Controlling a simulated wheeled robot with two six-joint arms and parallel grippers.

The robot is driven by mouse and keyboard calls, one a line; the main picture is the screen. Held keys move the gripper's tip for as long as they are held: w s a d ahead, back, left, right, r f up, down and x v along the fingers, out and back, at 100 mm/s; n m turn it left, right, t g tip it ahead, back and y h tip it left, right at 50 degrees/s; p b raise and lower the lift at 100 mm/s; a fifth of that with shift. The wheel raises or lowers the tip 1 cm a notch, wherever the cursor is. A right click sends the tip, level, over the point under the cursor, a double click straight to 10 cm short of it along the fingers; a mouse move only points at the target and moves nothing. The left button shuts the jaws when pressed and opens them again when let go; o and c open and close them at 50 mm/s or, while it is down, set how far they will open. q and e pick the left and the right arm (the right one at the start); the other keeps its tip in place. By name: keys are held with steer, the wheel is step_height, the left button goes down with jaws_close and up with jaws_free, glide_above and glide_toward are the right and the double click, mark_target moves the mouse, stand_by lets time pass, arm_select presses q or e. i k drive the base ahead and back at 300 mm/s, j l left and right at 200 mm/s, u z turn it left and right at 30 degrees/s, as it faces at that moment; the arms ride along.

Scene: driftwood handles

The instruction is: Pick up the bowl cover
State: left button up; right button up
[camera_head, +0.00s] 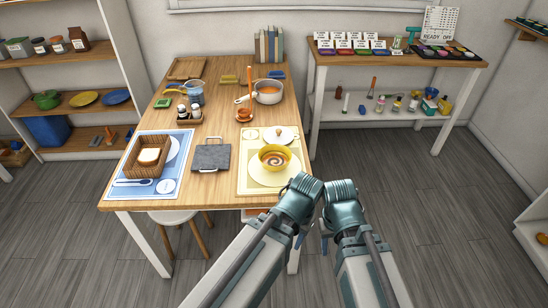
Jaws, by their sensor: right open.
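A round white bowl cover (287,133) with a small dark knob lies at the back of the cream placemat (247,178), near the table's right edge. A yellow bowl (263,155) with swirled brown contents stands just in front of it and hides part of its near edge. My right gripper (325,243) hangs below its folded wrist, off the table's front right corner, open and well apart from the cover. My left gripper (299,241) is beside it, mostly hidden by its own arm, and its jaws do not show clearly.
A grey board (211,157) lies left of the placemat. A bread basket (143,170) sits on the blue mat (166,187). Open floor lies to the right.

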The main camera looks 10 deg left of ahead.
mark_target(283, 135)
steer(key=i+j+z, duration=0.15)
steer(key=i+j, duration=0.35)
steer(key=i+j+z, duration=0.15)
steer(key=i+j, duration=0.3)
steer(key=j, duration=0.1)
